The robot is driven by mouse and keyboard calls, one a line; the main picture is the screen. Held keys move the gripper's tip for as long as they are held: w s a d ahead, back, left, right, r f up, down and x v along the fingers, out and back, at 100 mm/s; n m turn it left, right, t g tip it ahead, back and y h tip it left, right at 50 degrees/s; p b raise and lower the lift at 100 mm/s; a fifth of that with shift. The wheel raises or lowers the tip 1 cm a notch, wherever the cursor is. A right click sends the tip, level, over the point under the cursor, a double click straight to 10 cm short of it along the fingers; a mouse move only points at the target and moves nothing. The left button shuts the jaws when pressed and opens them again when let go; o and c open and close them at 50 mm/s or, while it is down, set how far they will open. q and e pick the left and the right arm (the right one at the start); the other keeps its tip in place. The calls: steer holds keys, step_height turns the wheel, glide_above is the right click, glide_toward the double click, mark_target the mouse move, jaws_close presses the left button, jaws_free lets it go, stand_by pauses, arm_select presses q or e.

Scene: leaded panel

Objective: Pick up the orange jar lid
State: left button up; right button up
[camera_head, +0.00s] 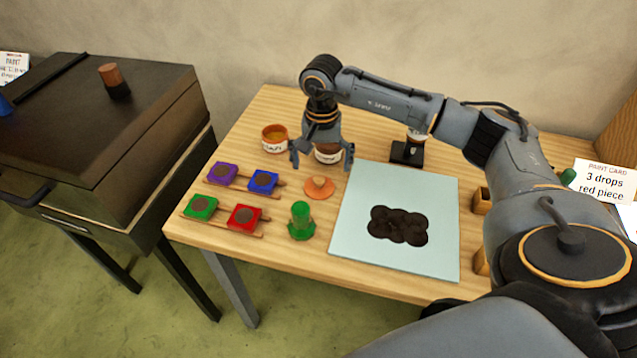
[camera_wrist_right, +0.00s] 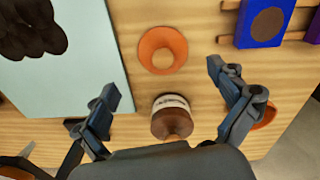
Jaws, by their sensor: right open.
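The orange jar lid (camera_head: 319,188) lies flat on the wooden table, a disc with a paler raised knob, between the colored tiles and the pale blue panel. It also shows in the right wrist view (camera_wrist_right: 162,50), beyond the fingertips and roughly centered between them. My right gripper (camera_head: 321,158) is open and empty, pointing down above the table, on the wall side of the lid and apart from it. Its two fingers spread wide in the wrist view (camera_wrist_right: 165,82). My left gripper is not in view.
A brown-topped labeled jar (camera_wrist_right: 171,118) stands below my right gripper. An open orange-rimmed jar (camera_head: 275,138) stands left of it. A green bottle-like piece (camera_head: 301,221) stands in front of the lid. Purple, blue, green and red tiles (camera_head: 243,217) sit on wooden racks. The pale panel (camera_head: 441,210) lies right.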

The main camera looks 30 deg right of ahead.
mark_target(319, 180)
steer(key=f+p, duration=0.1)
steer(key=f, duration=0.1)
steer(key=shift+a+f+p, duration=0.3)
steer(key=shift+f+p, duration=0.05)
steer(key=shift+p, duration=0.05)
step_height(319, 180, down, 2)
steer(key=shift+w+f, duration=0.1)
steer(key=shift+f, duration=0.2)
steer(key=shift+c, duration=1.3)
steer(key=c, duration=1.8)
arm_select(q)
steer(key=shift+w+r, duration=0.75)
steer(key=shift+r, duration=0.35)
